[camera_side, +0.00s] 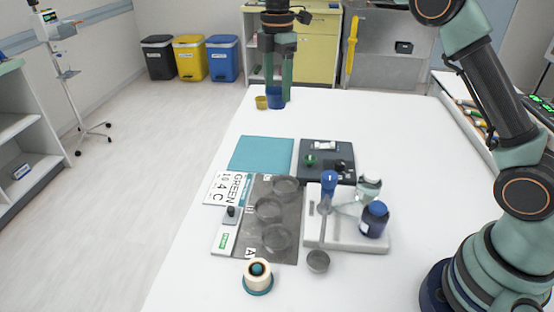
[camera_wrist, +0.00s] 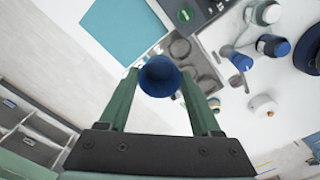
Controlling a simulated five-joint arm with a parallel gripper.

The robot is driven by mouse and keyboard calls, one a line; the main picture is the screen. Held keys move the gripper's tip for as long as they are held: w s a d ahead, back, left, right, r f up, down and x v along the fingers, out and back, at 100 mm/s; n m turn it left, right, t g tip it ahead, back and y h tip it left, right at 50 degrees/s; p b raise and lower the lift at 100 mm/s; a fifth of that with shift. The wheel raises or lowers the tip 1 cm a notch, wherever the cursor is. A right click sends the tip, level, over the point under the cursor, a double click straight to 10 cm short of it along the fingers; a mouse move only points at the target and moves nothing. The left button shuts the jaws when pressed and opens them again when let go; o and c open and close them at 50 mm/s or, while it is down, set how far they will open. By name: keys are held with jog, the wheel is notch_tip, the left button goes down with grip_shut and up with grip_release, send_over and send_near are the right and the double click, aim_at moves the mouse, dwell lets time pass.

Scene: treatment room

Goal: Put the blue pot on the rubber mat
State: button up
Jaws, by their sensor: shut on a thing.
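The blue pot (camera_side: 276,98) is between the fingertips of my gripper (camera_side: 277,92) near the far end of the white table. In the wrist view the blue pot (camera_wrist: 160,77) shows its round dark opening, and my gripper (camera_wrist: 161,84) is shut on it from both sides. I cannot tell how far the pot is above the table. A flat teal square, which looks like the rubber mat (camera_side: 262,153), lies bare on the table, nearer the side camera than the pot. The mat (camera_wrist: 122,28) also shows at the upper left of the wrist view.
A small yellow pot (camera_side: 261,102) is just left of the blue pot. A dark tray (camera_side: 327,174) with small items is right of the mat. A grey board (camera_side: 258,190) with round dishes and a white stand (camera_side: 335,236) with bottles are nearer the side camera.

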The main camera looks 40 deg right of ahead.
jog(key=w+f, duration=0.1)
jog(key=f, duration=0.6)
jog(key=w+d+f, duration=0.1)
jog(key=f, duration=0.5)
jog(key=w+f, duration=0.1)
jog(key=f, duration=0.6)
jog(key=shift+d+f, duration=0.3)
jog(key=shift+d, duration=0.05)
jog(key=shift+f, duration=0.1)
jog(key=o, duration=1.3)
jog(key=shift+w, duration=0.1)
